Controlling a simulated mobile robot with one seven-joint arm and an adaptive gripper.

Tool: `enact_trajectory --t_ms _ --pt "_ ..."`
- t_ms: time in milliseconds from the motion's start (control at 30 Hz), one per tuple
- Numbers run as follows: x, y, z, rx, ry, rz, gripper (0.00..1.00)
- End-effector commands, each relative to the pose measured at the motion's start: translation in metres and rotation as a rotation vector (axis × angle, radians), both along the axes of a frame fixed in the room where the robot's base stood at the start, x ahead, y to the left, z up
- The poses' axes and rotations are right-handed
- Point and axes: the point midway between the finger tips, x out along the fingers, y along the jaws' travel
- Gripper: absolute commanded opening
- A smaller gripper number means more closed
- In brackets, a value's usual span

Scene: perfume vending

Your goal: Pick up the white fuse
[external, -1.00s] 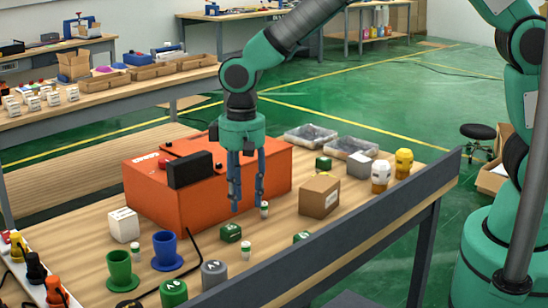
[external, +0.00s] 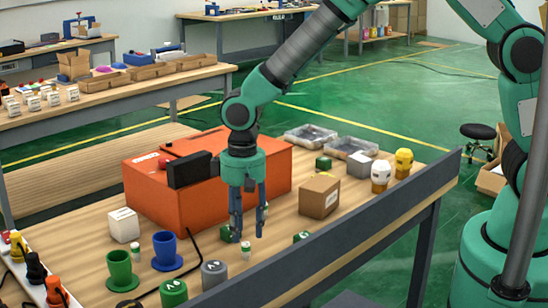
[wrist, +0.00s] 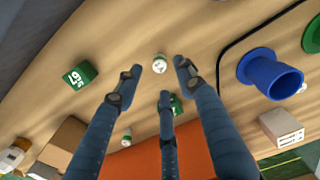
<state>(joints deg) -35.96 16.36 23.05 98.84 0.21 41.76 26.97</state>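My gripper (external: 249,234) has three blue fingers pointing down, spread open and empty. A small white cylinder with a green band, which looks like the white fuse (external: 246,251), stands on the table just below the fingertips. In the wrist view this fuse (wrist: 160,63) shows upright in the gap between the fingertips, with no visible contact. A similar white cylinder (wrist: 127,136) stands further back near the orange box, and another (external: 135,250) stands between the green and blue cups.
A green cube (wrist: 79,75) lies beside the fingers, and another (wrist: 177,104) is partly hidden behind one finger. The blue cup (external: 166,250), a bent black rod (external: 193,245), the orange box (external: 200,200) and a cardboard box (external: 319,195) stand around. A dark rail (external: 350,218) edges the table.

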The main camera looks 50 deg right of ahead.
Motion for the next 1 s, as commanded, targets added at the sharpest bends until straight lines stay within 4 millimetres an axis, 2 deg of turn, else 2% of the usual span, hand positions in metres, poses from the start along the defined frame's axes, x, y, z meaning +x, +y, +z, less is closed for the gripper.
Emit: enact_trajectory --t_ms 533,1000 --pt "0.000 0.000 -0.009 0.000 -0.001 0.000 0.39" --pt "-0.004 0.002 -0.055 0.000 -0.001 0.000 0.39"
